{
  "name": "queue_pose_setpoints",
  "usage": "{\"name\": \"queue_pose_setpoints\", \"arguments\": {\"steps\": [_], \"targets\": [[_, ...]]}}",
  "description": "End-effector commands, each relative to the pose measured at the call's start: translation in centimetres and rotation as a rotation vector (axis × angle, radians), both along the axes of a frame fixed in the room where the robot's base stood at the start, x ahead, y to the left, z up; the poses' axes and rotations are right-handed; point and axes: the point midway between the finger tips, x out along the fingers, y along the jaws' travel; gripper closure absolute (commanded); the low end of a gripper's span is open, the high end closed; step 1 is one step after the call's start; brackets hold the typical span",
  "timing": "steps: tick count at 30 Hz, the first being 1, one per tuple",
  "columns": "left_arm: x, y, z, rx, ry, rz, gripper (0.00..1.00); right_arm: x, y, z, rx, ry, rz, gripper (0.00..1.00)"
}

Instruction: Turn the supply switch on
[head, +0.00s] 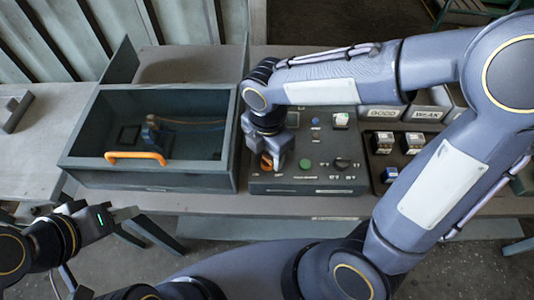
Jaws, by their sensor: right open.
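A dark control panel (300,183) lies on the bench at the middle. It carries an orange-red control (266,162) at the left, a green button (305,164) and a black knob (342,163). The labels are too small to read, so I cannot tell which one is the supply switch. My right gripper (271,160) points down at the orange-red control, with its fingers open around or just above it; contact is unclear and part of the control is hidden. My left gripper (124,214) is at the lower left, in front of the bench and away from the panel; its jaw opening is unclear.
A grey open box (80,163) with an orange handle (135,156) stands left of the panel, close to my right gripper. Bins marked GOOD (383,113) and WEAK (427,114) stand behind a tray (377,181) of small parts at the right.

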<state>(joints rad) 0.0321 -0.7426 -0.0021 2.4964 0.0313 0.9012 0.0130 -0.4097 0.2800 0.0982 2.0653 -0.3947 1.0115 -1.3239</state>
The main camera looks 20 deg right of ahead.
Motion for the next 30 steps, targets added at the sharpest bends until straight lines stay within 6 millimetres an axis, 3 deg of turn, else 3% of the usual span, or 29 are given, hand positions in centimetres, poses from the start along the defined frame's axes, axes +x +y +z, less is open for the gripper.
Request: {"name": "queue_pose_setpoints", "arguments": {"steps": [6, 14, 24, 30], "targets": [[0.0, 0.0, 0.0, 0.0, 0.0, 0.0, 0.64, 0.0, 0.0, -1.7, 0.0, 0.001, -0.001, 0.48], [0.0, 0.0, 0.0, 0.0, 0.0, 0.0, 0.64, 0.0, 0.0, -1.7, 0.0, -0.001, -0.002, 0.5], [0.0, 0.0, 0.0, 0.0, 0.0, 0.0, 0.64, 0.0, 0.0, -1.7, 0.0, -0.001, -0.002, 0.93], [0.0, 0.0, -0.1, 0.0, 0.0, 0.0, 0.64, 0.0, 0.0, -1.7, 0.001, -0.002, -0.014, 0.93]]}}
